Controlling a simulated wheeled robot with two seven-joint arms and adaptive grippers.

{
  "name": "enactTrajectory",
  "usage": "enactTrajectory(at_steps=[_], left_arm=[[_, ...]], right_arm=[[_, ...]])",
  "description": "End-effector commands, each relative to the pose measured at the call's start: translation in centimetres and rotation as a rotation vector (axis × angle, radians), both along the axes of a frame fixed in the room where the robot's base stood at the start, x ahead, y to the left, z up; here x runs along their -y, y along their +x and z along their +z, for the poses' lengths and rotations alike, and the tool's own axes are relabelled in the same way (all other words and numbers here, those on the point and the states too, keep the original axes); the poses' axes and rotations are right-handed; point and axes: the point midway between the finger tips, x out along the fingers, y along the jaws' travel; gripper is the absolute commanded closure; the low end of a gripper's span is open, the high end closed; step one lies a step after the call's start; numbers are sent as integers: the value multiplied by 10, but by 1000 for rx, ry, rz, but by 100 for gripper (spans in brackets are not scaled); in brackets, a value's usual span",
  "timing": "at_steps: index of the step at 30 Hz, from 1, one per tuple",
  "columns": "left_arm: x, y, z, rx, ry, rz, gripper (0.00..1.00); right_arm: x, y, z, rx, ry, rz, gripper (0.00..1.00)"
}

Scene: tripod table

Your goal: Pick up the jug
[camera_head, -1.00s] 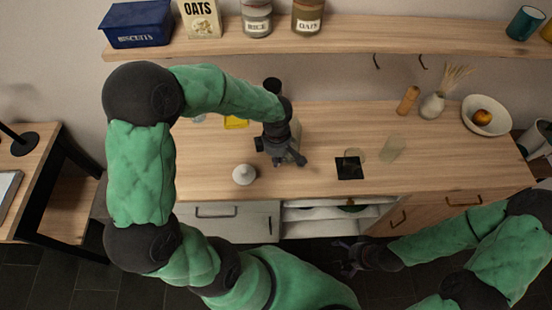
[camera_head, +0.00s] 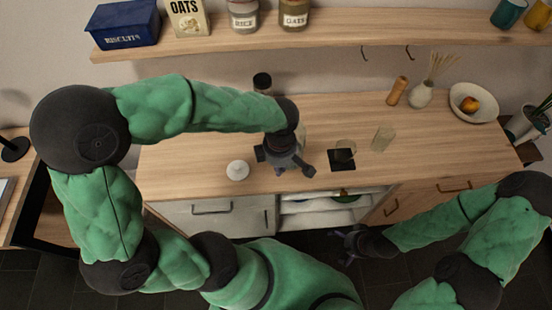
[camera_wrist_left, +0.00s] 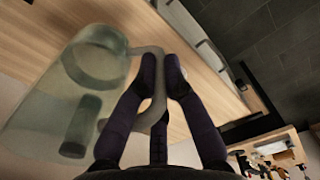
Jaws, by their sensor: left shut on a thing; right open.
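The jug (camera_wrist_left: 75,100) is clear, greenish glass with a loop handle. It fills the left of the left wrist view, where it looks tilted. My left gripper (camera_wrist_left: 160,70) is shut on its handle, one finger on each side. In the head view my left gripper (camera_head: 285,160) is over the front part of the counter and hides most of the jug. Whether the jug touches the counter cannot be told. My right gripper (camera_head: 352,242) is open and empty, low in front of the cabinets.
A white lidded pot (camera_head: 237,170) stands left of my left gripper. To its right are a dark square mat (camera_head: 342,166) with a glass (camera_head: 345,148) and another glass (camera_head: 383,138). A bowl (camera_head: 461,108) stands at the far right. A shelf (camera_head: 360,33) runs above the counter (camera_head: 420,135).

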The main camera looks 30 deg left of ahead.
Motion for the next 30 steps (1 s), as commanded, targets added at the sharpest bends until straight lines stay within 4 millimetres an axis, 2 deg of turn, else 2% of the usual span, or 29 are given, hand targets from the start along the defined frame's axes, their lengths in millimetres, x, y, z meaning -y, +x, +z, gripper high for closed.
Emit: enactTrajectory(at_steps=[13, 30], left_arm=[[23, -21, 15, 3, -1, 0, 100], [30, -28, 19, 2, -1, 1, 100]], right_arm=[[0, 0, 4, 0, 0, 0, 0], [0, 0, 5, 0, 0, 0, 0]])
